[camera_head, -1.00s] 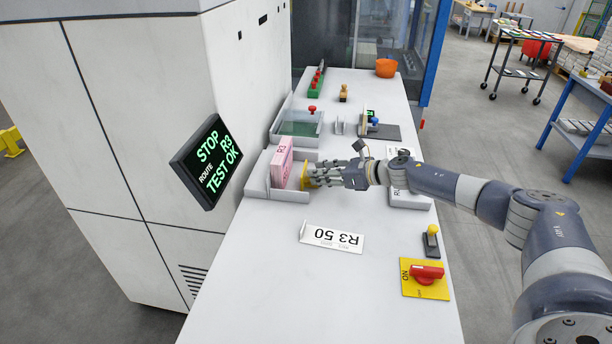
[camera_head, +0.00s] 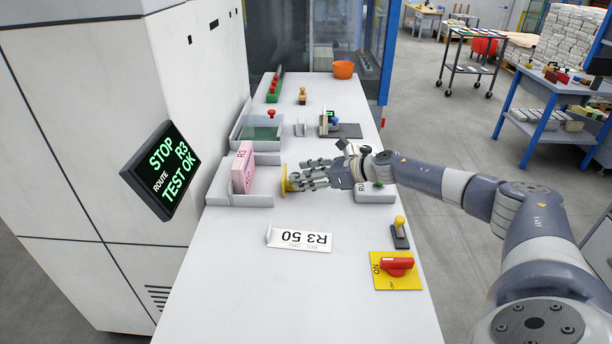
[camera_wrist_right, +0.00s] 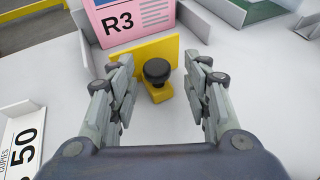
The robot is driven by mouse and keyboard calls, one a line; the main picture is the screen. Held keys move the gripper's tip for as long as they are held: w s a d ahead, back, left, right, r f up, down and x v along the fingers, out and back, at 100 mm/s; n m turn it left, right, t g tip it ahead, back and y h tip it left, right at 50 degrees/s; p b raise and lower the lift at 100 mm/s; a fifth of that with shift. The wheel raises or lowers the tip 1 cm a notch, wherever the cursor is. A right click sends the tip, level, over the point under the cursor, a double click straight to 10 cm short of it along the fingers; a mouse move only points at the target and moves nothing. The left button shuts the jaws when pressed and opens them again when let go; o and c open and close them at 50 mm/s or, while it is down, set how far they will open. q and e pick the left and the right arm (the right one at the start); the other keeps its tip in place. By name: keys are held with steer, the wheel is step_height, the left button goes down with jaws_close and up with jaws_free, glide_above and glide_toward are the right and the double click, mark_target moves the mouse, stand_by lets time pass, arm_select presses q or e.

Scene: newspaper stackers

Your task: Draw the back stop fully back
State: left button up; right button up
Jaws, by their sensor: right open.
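The back stop (camera_head: 284,181) is a yellow upright plate to the right of the pink stack marked R3 (camera_head: 242,168), with a gap between them. In the right wrist view, the back stop (camera_wrist_right: 124,54) has a black knob (camera_wrist_right: 157,71) on a yellow foot. My right gripper (camera_head: 297,179) is at the stop on its right side. In the wrist view its fingers (camera_wrist_right: 162,65) are spread on either side of the knob, with space on both sides. The pink stack (camera_wrist_right: 125,20) stands beyond the plate. My left gripper is out of view.
The grey stacker tray (camera_head: 240,200) holds the pink stack. A white R3 50 card (camera_head: 300,240) stands in front. A red switch on a yellow plate (camera_head: 397,265) and a yellow-knobbed lever (camera_head: 400,232) are at right. A screen (camera_head: 165,170) reads STOP, R3, TEST OK.

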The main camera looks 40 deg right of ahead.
steer(key=v, duration=1.2)
steer(key=shift+d+f, duration=0.1)
stand_by(0.4)
